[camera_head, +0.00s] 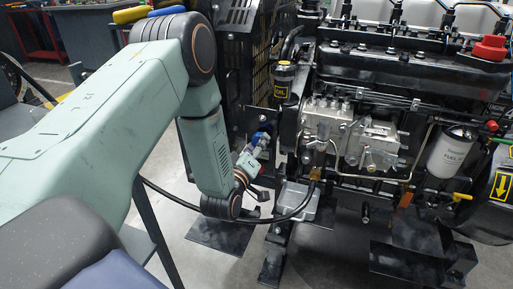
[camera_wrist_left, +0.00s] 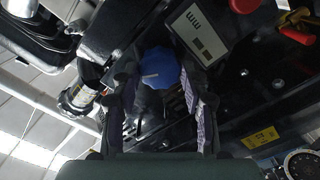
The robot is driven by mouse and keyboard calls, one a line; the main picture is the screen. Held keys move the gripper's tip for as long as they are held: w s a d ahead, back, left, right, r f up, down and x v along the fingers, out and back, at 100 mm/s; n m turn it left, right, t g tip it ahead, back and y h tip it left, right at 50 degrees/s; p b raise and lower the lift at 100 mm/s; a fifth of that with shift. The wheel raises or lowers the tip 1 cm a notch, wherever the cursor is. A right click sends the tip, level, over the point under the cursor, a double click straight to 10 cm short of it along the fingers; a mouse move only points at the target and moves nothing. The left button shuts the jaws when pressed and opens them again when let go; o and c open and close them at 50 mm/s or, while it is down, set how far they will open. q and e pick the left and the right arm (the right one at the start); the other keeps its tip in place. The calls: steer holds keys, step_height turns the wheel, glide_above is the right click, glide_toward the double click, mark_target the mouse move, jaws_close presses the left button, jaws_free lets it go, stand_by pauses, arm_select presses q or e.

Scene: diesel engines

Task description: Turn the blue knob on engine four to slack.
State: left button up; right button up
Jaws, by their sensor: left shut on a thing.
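The blue knob (camera_wrist_left: 160,68) shows in the left wrist view, with a short white mark on its face pointing left. In the head view the blue knob (camera_head: 260,138) is small, at the left side of the engine (camera_head: 345,130). My left gripper (camera_wrist_left: 158,88) is shut on the knob, one finger on each side. In the head view my left gripper (camera_head: 252,158) is small and partly hidden at the end of my green arm. I cannot read any label around the knob. My right gripper is not in view.
Beside the knob are a panel with a pale display (camera_wrist_left: 203,35), a red button (camera_wrist_left: 244,4) and a red handle (camera_wrist_left: 297,35). A gauge (camera_wrist_left: 303,163) sits lower right. A black hose (camera_head: 225,219) curves below my gripper. A fuel filter (camera_head: 453,150) stands at the right.

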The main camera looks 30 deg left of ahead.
arm_select(q)
steer(key=n+b, duration=0.2)
steer(key=n, duration=0.4)
steer(key=shift+f, duration=0.1)
steer(key=shift+n, duration=0.3)
stand_by(0.3)
steer(key=o, duration=1.1)
steer(key=shift+o, duration=0.2)
steer(key=shift+s, duration=0.1)
steer(key=v, duration=1.1)
steer(key=shift+s, duration=0.4)
